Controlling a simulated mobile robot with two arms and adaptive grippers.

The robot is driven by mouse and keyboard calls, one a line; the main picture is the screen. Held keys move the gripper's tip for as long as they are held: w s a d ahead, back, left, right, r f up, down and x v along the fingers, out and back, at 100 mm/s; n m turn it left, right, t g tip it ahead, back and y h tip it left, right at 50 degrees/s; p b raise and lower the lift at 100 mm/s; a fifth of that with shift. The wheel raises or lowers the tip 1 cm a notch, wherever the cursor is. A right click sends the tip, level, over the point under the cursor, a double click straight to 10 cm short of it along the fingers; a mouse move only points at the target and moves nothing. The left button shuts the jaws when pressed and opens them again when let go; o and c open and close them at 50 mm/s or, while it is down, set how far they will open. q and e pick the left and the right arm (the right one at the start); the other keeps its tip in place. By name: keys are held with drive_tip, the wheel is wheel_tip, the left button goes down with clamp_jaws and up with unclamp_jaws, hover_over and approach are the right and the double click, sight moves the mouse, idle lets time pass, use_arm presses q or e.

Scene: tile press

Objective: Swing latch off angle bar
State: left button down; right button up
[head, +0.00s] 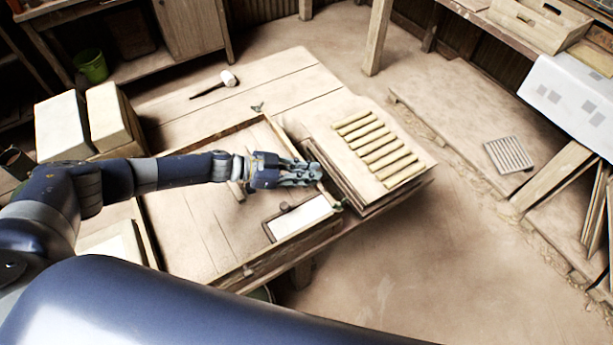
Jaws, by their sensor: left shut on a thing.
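My left gripper (302,174) reaches in from the left over the press on the wooden bench. Its fingers are shut at the right side of the shallow wooden frame (205,138), by the edge next to the stacked boards. The latch appears to be what it holds, but the fingers cover most of it. The angle bar cannot be clearly made out; a narrow bar runs along the frame's right edge under and beside the fingers. My right gripper is not in view.
A board stack (357,205) with several tan strips (382,150) stands right of the frame. A white panel (302,217) lies inside the frame. A white-headed mallet (228,78) lies at the back of the bench. Pale blocks (62,127) stand at left.

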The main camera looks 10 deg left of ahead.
use_arm(q)
drive_tip(key=shift+w+m+g, duration=0.1)
drive_tip(key=shift+m+g, duration=0.2)
drive_tip(key=shift+g, duration=0.1)
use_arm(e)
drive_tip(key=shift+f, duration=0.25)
use_arm(q)
drive_tip(key=c, duration=1.9)
unclamp_jaws()
drive_tip(key=shift+d, duration=0.1)
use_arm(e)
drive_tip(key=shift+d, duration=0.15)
use_arm(q)
drive_tip(key=v, duration=1.2)
drive_tip(key=shift+f, duration=0.1)
